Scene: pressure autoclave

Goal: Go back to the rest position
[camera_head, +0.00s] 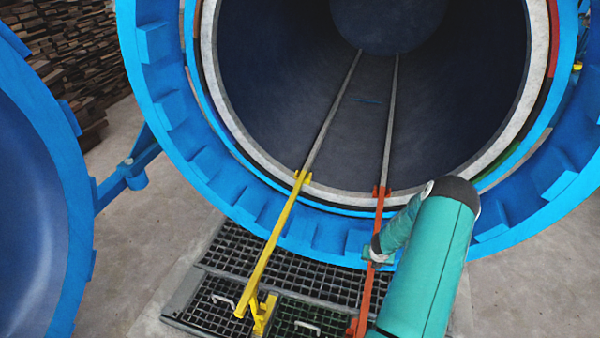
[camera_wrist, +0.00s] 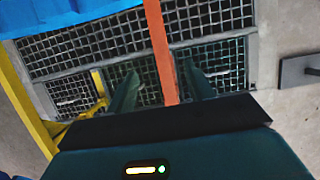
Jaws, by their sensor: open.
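My gripper (camera_head: 378,257) is at the end of my green arm, low over the orange rail (camera_head: 367,295) in front of the autoclave mouth. In the wrist view my gripper (camera_wrist: 161,84) has its two fingers spread apart. The orange rail (camera_wrist: 159,40) runs between them, with a gap visible on both sides. Whether the fingers are around the rail or above it I cannot tell. The orange rail's far end meets the right track inside the vessel. The yellow rail (camera_head: 268,248) lies to its left and meets the left track.
The blue autoclave ring (camera_head: 160,95) stands close beyond my arm, with its open door (camera_head: 35,200) at the left. A dark floor grating (camera_head: 230,248) with handles lies under the rails. Stacked wood (camera_head: 65,50) is at the back left. Concrete floor at the right is clear.

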